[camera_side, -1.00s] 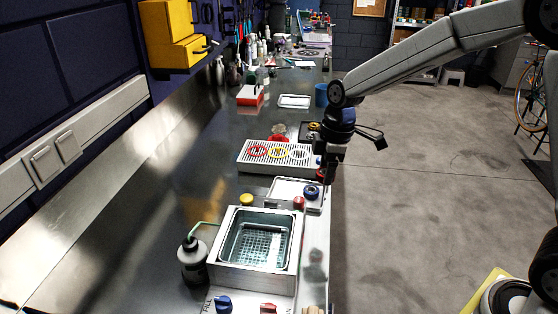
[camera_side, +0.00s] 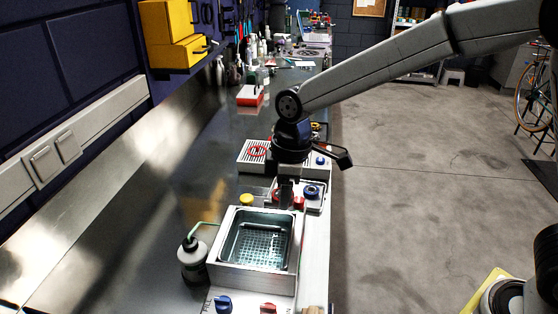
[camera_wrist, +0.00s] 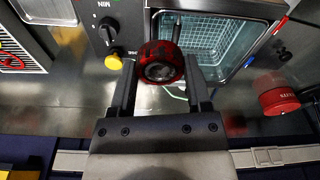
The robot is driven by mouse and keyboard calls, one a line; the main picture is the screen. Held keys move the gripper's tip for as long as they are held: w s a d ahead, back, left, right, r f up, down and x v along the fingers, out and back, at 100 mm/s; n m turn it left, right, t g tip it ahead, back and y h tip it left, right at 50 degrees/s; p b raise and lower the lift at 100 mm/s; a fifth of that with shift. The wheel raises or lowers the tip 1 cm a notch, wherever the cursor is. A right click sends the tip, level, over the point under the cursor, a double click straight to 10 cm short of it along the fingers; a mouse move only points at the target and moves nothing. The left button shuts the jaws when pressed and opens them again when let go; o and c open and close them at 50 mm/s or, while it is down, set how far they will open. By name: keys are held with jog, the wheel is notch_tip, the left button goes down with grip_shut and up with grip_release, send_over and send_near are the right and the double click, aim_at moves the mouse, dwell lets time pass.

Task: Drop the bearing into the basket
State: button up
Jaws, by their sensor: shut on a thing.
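My gripper (camera_wrist: 160,92) is shut on a red bearing (camera_wrist: 160,62) with a dark centre, held between the two fingertips in the wrist view. The basket (camera_side: 256,240) is a wire mesh basket inside the metal tank on the bench. It also shows in the wrist view (camera_wrist: 225,42), just beyond the bearing. In the side view my gripper (camera_side: 285,203) is above the back edge of the tank.
The tank's metal rim (camera_side: 222,274) surrounds the basket. A bottle (camera_side: 193,260) stands to its left and a yellow knob (camera_side: 246,200) is behind it. A slotted rack (camera_side: 246,168) stands farther back.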

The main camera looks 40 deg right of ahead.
jog(key=s+a, duration=0.2)
jog(key=a, duration=0.4)
jog(key=shift+s+r, duration=0.2)
jog(key=shift+r, duration=0.25)
jog(key=shift+f, duration=0.15)
jog(key=shift+d+f, duration=0.1)
jog(key=shift+f, duration=2.75)
jog(key=o, duration=1.3)
jog(key=shift+r, duration=0.1)
